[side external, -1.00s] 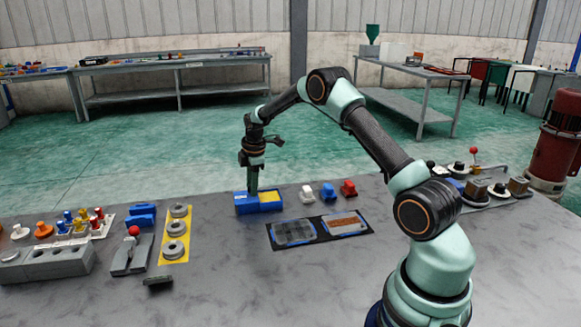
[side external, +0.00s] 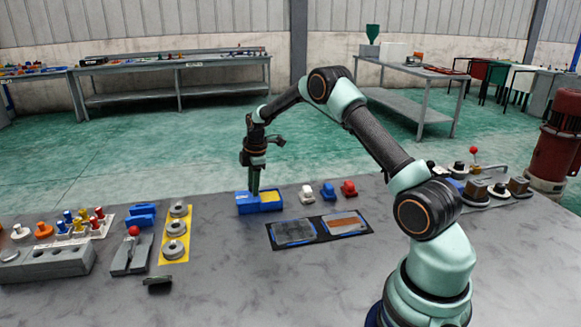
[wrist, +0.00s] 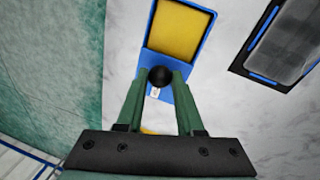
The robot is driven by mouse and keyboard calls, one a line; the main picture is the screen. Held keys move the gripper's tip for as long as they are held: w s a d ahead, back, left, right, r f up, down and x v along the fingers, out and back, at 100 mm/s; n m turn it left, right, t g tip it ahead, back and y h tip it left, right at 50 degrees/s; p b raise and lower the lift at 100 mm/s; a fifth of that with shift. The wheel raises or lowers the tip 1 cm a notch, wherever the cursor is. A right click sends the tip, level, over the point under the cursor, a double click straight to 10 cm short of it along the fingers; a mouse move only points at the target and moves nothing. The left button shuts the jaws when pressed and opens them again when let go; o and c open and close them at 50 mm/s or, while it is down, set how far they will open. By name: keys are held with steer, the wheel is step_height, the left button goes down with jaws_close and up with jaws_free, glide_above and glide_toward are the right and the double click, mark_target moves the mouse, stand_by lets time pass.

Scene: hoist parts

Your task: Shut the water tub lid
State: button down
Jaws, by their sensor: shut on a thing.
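The blue water tub (side external: 243,209) stands near the far edge of the table, with yellow showing in its right part. In the wrist view the tub (wrist: 209,35) is at the top, its yellow inside uncovered. My gripper (side external: 254,193) points down at the tub from above. In the wrist view my gripper (wrist: 160,82) has its green fingers closed around a round black knob (wrist: 160,75). The knob sits over a blue surface with a small white label (wrist: 155,92), which looks like the lid. The fingers hide part of it.
A dark mat with two framed panels (side external: 293,232) lies right of the tub. White, blue and red small parts (side external: 328,191) stand behind it. A yellow strip with grey rings (side external: 175,249) lies to the left. The front middle of the table is clear.

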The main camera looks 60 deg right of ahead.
steer(key=s+d, duration=0.5)
steer(key=shift+s, duration=0.1)
steer(key=c, duration=0.5)
jaws_free()
steer(key=shift+c, duration=0.2)
steer(key=shift+r, duration=0.25)
step_height(320, 180, up, 11)
steer(key=s+a, duration=0.1)
steer(key=s, duration=0.1)
steer(key=shift+r, duration=0.2)
